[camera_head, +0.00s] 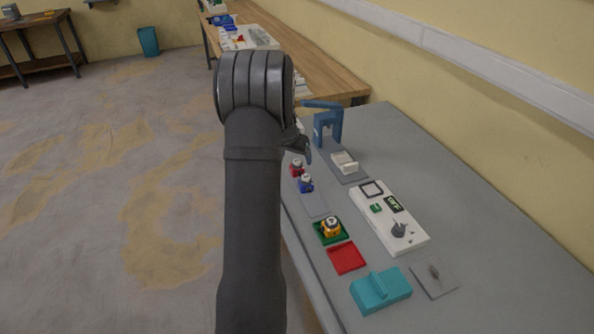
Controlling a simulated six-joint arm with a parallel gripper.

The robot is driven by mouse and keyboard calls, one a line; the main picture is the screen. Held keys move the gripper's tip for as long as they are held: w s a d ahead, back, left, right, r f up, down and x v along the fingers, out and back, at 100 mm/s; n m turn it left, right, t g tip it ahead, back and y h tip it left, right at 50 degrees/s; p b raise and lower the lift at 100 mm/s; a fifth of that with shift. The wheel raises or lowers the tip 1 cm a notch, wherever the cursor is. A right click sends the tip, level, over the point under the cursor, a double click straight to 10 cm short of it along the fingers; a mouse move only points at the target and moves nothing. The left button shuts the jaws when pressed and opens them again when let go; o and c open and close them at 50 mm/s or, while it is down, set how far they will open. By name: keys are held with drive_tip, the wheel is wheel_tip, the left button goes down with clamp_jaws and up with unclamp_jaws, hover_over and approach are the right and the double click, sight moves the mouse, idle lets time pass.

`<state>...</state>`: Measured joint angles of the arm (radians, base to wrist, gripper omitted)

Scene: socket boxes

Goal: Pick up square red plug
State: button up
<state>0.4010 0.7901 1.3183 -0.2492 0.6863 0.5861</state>
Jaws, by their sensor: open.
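A small red plug (296,169) with a white top stands near the left edge of the grey table, just behind a blue plug (306,184) with a white top. The red plug is too small in view to tell its exact shape. My gripper (303,152) is open, partly hidden behind my own forearm, and appears close to the red plug, a little behind or above it. I cannot tell the exact gap. Nothing shows between its fingers.
A yellow plug (331,227) sits on a green pad (318,236), with a red pad (346,259) in front. A teal block (381,290), a white socket box (408,238) and a blue press-like stand (328,125) are also on the grey table (480,225). The table's right side is clear.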

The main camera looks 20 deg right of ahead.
sight(296, 162)
drive_tip(key=x, duration=0.4)
drive_tip(key=shift+s+a+f, duration=0.2)
drive_tip(key=shift+s+f, duration=0.05)
drive_tip(key=shift+s, duration=0.05)
drive_tip(key=shift+w+d+f, duration=0.15)
drive_tip(key=shift+f, duration=0.25)
drive_tip(key=shift+c, duration=0.4)
drive_tip(key=c, duration=1)
